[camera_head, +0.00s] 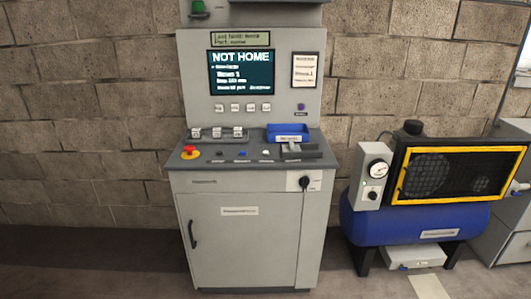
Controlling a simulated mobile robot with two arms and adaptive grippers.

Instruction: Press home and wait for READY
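A grey control console (240,240) stands in front of me against the wall. Its dark screen (241,72) reads NOT HOME in large letters, with smaller lines too small to read. A row of small pale keys (243,107) sits below the screen, and a purple button (301,106) is to their right. On the sloping desk are a red mushroom button (189,152) on a yellow base, a blue button (242,153) and a white button (265,152). Their labels are too small to read, so I cannot tell which is home. Neither gripper is in view.
A blue tray (288,131) sits on the desk's right side. A black rotary switch (304,183) is on the console front. A blue compressor (415,222) with a yellow-framed guard (459,149) and a gauge (377,169) stands to the right. The floor left of the console is clear.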

